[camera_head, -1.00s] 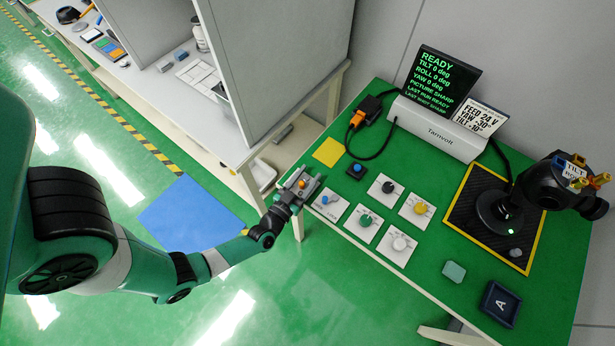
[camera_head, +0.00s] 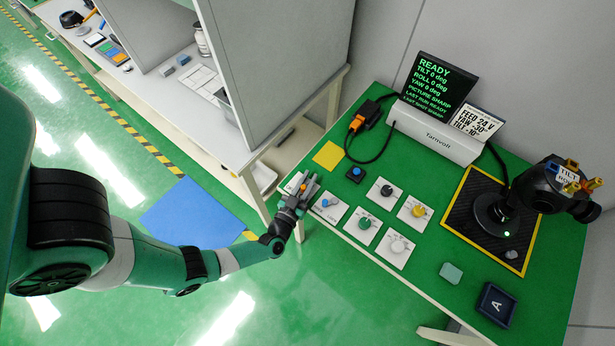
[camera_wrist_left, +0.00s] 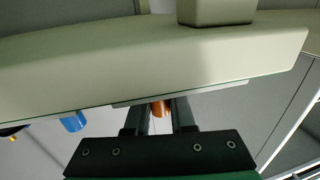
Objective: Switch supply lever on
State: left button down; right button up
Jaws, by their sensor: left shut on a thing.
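My left gripper (camera_head: 300,186) is at the table's near left edge, beside the panel with the blue knob. It is shut on a small orange lever (camera_wrist_left: 161,107), which shows between its two fingers in the left wrist view. The gripper's fingers hide most of the lever and its pale plate in the head view, so I cannot tell the lever's exact position. The black screen (camera_head: 443,84) reads READY with tilt, roll and yaw at 0 deg. My right gripper is not in view.
Panels with a blue knob (camera_head: 326,203), a green knob (camera_head: 365,223), a black knob (camera_head: 386,190), a yellow knob (camera_head: 417,211) and a white knob (camera_head: 397,246) lie close by. A blue button (camera_head: 355,172) and the black gimbal camera (camera_head: 540,190) stand farther back. A grey partition (camera_head: 270,75) rises behind the gripper.

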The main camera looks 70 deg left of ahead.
pick_arm(q)
jog(key=shift+w+d+r+n+g+y, duration=0.1)
jog(key=shift+w+r+n+g+y, duration=0.1)
jog(key=shift+n+g+y, duration=0.25)
jog(key=shift+s+f+n+g+y, duration=0.2)
jog(key=shift+n+g+y, duration=0.25)
jog(key=shift+g+y, duration=0.15)
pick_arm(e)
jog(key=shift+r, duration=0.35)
pick_arm(q)
jog(key=c, duration=0.8)
grip_release()
jog(key=shift+o, duration=0.2)
jog(key=p+v, duration=0.1)
jog(key=v, duration=1)
jog(key=shift+s+p, duration=0.2)
jog(key=shift+p, duration=0.2)
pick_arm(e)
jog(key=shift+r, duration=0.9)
